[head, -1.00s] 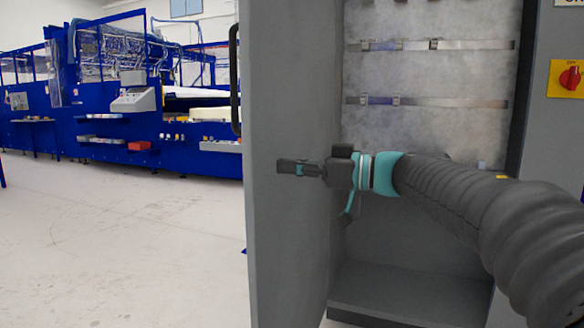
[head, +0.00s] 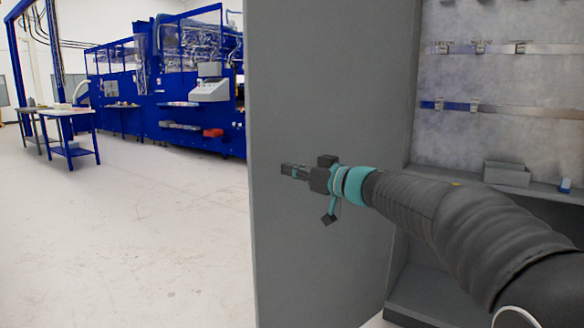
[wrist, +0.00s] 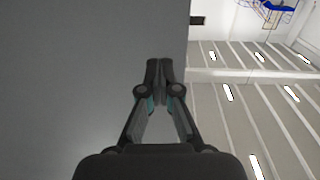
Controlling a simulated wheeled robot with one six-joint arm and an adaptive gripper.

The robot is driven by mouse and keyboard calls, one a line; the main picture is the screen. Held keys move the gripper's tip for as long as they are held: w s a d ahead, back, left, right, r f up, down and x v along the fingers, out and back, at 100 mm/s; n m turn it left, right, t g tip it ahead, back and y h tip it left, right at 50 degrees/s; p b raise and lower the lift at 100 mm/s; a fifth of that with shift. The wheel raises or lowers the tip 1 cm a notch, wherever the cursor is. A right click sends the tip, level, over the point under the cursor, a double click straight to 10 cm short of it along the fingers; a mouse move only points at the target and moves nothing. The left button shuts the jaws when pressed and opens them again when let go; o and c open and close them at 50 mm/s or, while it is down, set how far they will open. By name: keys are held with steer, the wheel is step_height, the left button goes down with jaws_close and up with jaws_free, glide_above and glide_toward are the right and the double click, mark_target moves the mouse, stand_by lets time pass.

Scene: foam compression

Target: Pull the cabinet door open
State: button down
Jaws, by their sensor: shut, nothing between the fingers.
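The grey cabinet door (head: 300,75) stands open, swung out from the cabinet, with its inner face towards me in the head view. My gripper (head: 284,169) is shut and empty in front of that inner face, near the door's free edge. I cannot tell whether it touches the door. In the wrist view the shut fingers (wrist: 158,68) lie over the grey door panel (wrist: 80,70), close to its edge. The open cabinet interior (head: 470,75) shows at the right. The door's handle is not in view now.
Inside the cabinet are metal rails (head: 510,47) and a small grey box (head: 506,174) on a ledge. A blue machine (head: 130,95) and a blue workbench (head: 70,113) stand far back at the left. The pale floor (head: 130,240) left of the door is clear.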

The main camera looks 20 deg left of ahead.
steer(key=shift+s, duration=0.1)
steer(key=s+a+v, duration=0.1)
steer(key=s+v, duration=0.2)
steer(key=v, duration=1)
steer(key=w+d+f+m+t+h, duration=0.4)
steer(key=w+d+f+t+h, duration=0.1)
steer(key=w+d+t+h, duration=0.35)
steer(key=s+d+f+m+g+h, duration=0.15)
steer(key=d+f+m+h, duration=0.35)
steer(key=d, duration=0.6)
steer(key=s+d+f+m+g+h, duration=0.1)
steer(key=s+d+f+g+h, duration=0.1)
steer(key=s+d+f, duration=0.3)
steer(key=s+d+f+m+g+h, duration=0.1)
steer(key=s+f+g, duration=0.1)
steer(key=s, duration=0.5)
steer(key=s+d+f+m+g+h, duration=0.1)
steer(key=s+d+f+g+h, duration=0.15)
steer(key=s+f, duration=0.2)
steer(key=s+d+f+m+g+y, duration=0.1)
steer(key=s+f+m+y, duration=0.1)
steer(key=s, duration=1.5)
steer(key=shift+p, duration=0.3)
